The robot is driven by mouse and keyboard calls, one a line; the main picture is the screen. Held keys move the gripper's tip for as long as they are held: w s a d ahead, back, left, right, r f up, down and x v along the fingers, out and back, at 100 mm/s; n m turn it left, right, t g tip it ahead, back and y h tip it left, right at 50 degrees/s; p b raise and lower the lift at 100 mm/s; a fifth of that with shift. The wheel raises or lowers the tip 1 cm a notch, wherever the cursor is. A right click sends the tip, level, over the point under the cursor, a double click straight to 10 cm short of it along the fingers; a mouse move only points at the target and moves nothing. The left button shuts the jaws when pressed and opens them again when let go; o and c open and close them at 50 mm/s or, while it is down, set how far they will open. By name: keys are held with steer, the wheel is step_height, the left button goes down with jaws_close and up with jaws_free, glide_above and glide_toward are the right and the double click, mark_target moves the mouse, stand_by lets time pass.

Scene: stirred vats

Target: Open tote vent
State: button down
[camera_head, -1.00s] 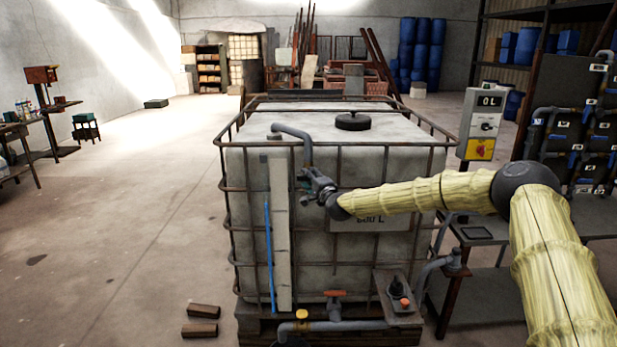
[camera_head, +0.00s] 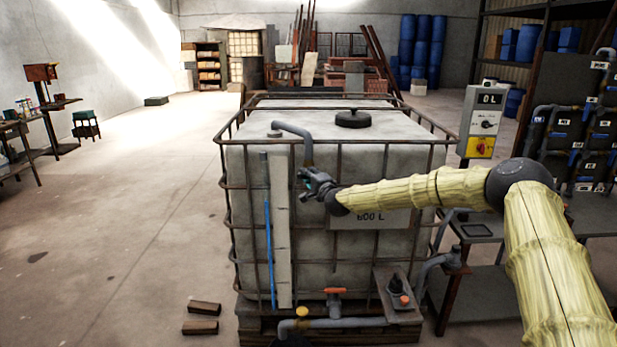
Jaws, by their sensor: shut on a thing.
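The tote (camera_head: 375,255) is a pale grey tank in a rusty wire cage, marked 600 L. A grey vent pipe (camera_head: 296,129) rises from its top left corner and bends down over the front face. My gripper (camera_head: 304,180) is at the lower end of this pipe, in front of the tote's upper front. It is shut on the small vent valve there, whose handle is mostly hidden by the fingers. Whether the valve is open or shut cannot be told.
A black lid (camera_head: 353,119) sits on top of the tote. A blue level tube (camera_head: 270,255) runs down its front left. An orange-handled valve (camera_head: 335,292) and pipework are at the bottom. A control box (camera_head: 483,122) reading 0 L stands right.

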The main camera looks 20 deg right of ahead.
steer(key=shift+n, duration=0.3)
steer(key=n+g+p, duration=0.1)
steer(key=n, duration=0.2)
steer(key=shift+a+r+g, duration=0.1)
steer(key=shift+g, duration=0.3)
steer(key=n+g+h+p, duration=0.1)
steer(key=n, duration=0.2)
steer(key=shift+n+h, duration=0.3)
steer(key=n+h+p, duration=0.1)
steer(key=n+g, duration=0.1)
steer(key=n, duration=0.1)
steer(key=shift+s+f+g+h+p, duration=0.1)
steer(key=shift+f+g+h+p, duration=0.1)
steer(key=shift+g+h+p, duration=0.15)
steer(key=shift+n+g+h, duration=0.25)
steer(key=shift+n+h, duration=0.7)
steer(key=shift+n, duration=0.55)
steer(key=shift+f+h, duration=0.15)
steer(key=shift+h, duration=0.15)
steer(key=c, duration=1.3)
jaws_free()
steer(key=shift+c, duration=0.2)
steer(key=shift+r, duration=0.25)
